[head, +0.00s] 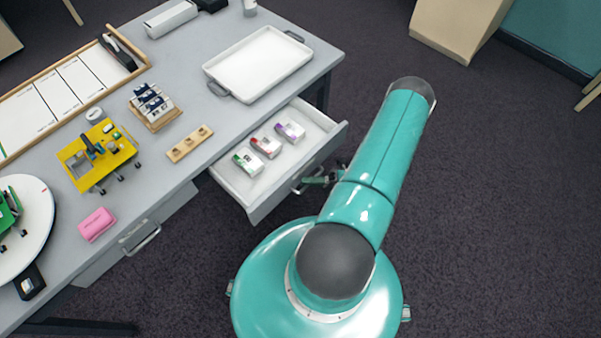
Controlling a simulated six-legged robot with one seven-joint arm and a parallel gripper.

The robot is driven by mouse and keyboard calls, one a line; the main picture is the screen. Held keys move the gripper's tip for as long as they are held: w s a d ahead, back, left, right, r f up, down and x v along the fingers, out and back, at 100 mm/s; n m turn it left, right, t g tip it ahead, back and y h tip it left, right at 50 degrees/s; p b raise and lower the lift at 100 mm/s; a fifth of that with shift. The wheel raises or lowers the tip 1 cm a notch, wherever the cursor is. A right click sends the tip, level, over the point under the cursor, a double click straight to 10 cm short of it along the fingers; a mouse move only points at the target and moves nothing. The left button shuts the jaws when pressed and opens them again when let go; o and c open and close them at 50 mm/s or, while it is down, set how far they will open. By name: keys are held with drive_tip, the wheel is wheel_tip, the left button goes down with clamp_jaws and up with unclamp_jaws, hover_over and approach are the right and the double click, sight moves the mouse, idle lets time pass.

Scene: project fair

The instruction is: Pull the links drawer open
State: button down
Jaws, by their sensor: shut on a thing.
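A drawer (262,203) under the grey table stands pulled out, with its inside showing. Three small boxes lie in it: one with green (248,161), one with red (266,146) and one with purple (290,131). My gripper (311,181) is at the front of this drawer, shut on its handle (298,190). My teal arm partly hides the gripper, and the fingers are small in the picture. I see no readable label that names the drawer.
A second drawer, shut, has a handle (141,239) at the left. On the table (200,98) are a white tray (259,63), a yellow model (97,155), a pink block (96,224) and a white turntable (38,205). The dark floor (480,200) at right is clear.

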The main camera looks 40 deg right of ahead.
drive_tip(key=shift+s, duration=0.85)
drive_tip(key=c, duration=1.8)
unclamp_jaws()
drive_tip(key=shift+o, duration=0.2)
drive_tip(key=v, duration=1.3)
drive_tip(key=shift+s+d, duration=0.2)
drive_tip(key=shift+d, duration=0.15)
